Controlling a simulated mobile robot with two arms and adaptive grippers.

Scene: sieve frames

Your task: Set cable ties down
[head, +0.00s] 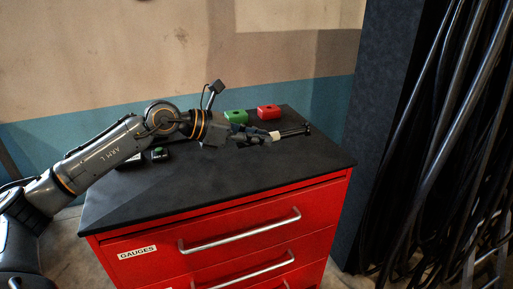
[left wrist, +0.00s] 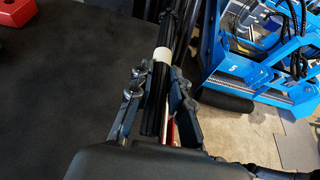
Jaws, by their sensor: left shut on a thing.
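The cable ties (head: 293,132) are a thin black bundle with a white band around it. My left gripper (head: 262,137) is shut on the bundle, over the dark top of the red drawer cabinet (head: 225,182). In the left wrist view the cable ties (left wrist: 162,57) run between the two fingers of the gripper (left wrist: 158,90), pointing away from the palm. The bundle appears to be above the top, near its right edge; the exact gap cannot be told. My right gripper is not in view.
A green block (head: 236,116) and a red block (head: 269,111) sit at the back of the cabinet top. Small dark items (head: 160,153) lie behind my left arm. The front of the top is clear. Hanging black cables (head: 440,150) stand to the right. A blue frame (left wrist: 265,60) stands beyond the edge.

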